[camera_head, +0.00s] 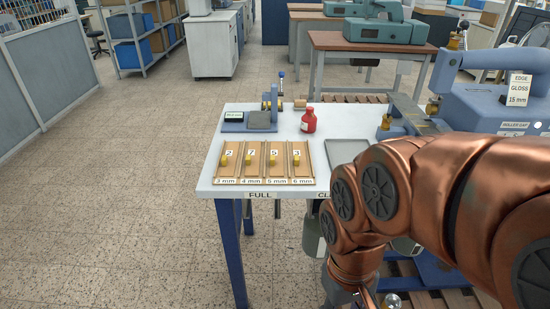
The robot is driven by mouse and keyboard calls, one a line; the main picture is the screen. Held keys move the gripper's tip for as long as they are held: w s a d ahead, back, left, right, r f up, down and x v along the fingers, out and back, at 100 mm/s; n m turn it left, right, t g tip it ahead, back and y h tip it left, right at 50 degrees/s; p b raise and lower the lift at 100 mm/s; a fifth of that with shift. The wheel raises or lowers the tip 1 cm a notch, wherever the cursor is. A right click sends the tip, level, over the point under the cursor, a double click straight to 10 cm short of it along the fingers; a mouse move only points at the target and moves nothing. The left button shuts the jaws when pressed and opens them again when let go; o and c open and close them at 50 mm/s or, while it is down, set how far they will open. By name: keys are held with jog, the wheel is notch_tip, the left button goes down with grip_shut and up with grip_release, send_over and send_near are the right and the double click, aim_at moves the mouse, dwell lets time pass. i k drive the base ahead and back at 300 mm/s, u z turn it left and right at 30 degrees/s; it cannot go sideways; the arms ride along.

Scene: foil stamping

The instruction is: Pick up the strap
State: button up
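I cannot make out a strap for certain. A wooden tray (226,172) on the white table (209,182) has several lanes with numbered cards, small yellow pieces and labels from 3 mm to 6 mm; thin strips in the lanes are too small to identify. My copper-coloured arm comes in from the right and bends down in front of the table's right part. My gripper (366,298) is at the bottom edge, below the tabletop and mostly cut off, so its fingers are not clear. My arm hides part of the table's right side.
A red bottle (308,121) and a blue-grey device (262,118) stand at the table's back. A grey shallow tray (342,150) lies partly behind my arm. A blue machine (480,107) stands at the right. The floor left of the table is clear.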

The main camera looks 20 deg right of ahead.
aim_at(277, 164)
jog(key=z, duration=0.8)
jog(key=i, duration=0.4)
jog(key=u, duration=2.15)
